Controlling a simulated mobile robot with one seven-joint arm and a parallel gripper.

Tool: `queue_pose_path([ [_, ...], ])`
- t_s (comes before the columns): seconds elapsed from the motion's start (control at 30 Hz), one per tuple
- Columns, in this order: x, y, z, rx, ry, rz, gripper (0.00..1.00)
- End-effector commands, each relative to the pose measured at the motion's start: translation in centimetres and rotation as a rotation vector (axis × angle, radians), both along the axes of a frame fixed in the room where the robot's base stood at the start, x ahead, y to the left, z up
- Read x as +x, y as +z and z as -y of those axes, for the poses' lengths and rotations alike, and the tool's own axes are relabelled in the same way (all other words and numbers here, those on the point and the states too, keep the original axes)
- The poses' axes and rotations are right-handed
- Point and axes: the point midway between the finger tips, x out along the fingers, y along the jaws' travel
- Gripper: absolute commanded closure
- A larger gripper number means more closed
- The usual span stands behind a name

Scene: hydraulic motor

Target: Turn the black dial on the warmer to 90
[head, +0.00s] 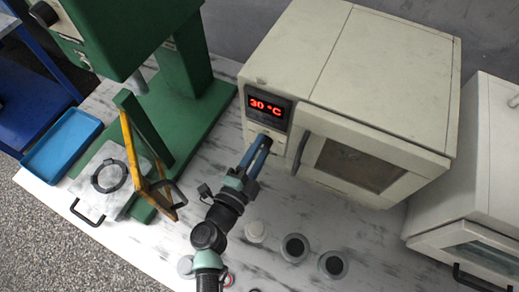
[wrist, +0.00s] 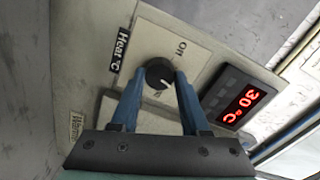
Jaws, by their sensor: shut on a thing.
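The warmer (head: 340,60) is a cream box on the table with a dark window in its door. Its red display (head: 265,107) reads 30 °C, and the display also shows in the wrist view (wrist: 242,103). A white mark on the dial points toward the lower right in the wrist view. My gripper (wrist: 160,82) has its blue fingers on both sides of the dial, shut on it. In the head view my gripper (head: 264,142) hides the dial.
The warmer's door handle (head: 300,152) is just right of my gripper. A green press (head: 185,80) and a blue tray (head: 62,146) stand at left. Several round parts, including a black-topped one (head: 295,247), stand on the table below. Another cream box (head: 480,190) is at right.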

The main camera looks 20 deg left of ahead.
Motion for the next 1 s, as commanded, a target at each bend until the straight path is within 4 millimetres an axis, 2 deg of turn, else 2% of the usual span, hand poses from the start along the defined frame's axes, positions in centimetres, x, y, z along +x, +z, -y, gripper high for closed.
queue_pose_path([
  [0.6,-0.05,-0.45,0.16,0.582,-0.001,0.018,1.0],
  [1.0,-0.05,-0.42,0.17,0.864,-0.002,0.028,1.0],
])
